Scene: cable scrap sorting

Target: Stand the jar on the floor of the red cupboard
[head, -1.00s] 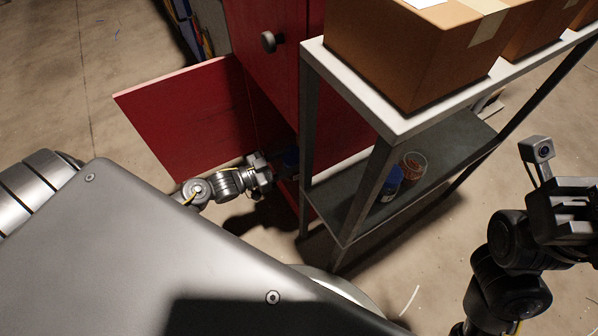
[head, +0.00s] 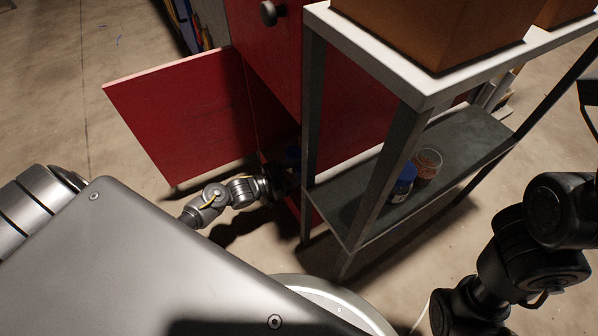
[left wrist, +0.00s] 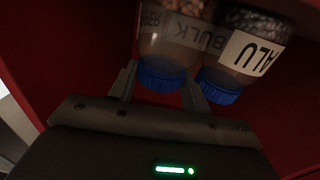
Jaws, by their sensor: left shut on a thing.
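The red cupboard (head: 262,50) stands behind the shelf unit, its lower door (head: 180,115) swung open to the left. My left gripper (head: 281,180) reaches into the opening, partly in shadow. In the left wrist view my left gripper (left wrist: 160,92) is shut on a clear jar with a blue lid (left wrist: 162,75), copper-coloured bits and a white label. A second blue-lidded jar, labelled ALU (left wrist: 250,52), stands close beside it inside the red walls. Whether the held jar touches the cupboard floor cannot be told. My right gripper is out of the picture.
A grey shelf unit (head: 365,212) stands right beside the cupboard opening, its post near my left gripper. Its lower shelf bears a blue-lidded jar (head: 403,180) and an open container with orange contents (head: 428,163). A cardboard box (head: 430,25) sits on top.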

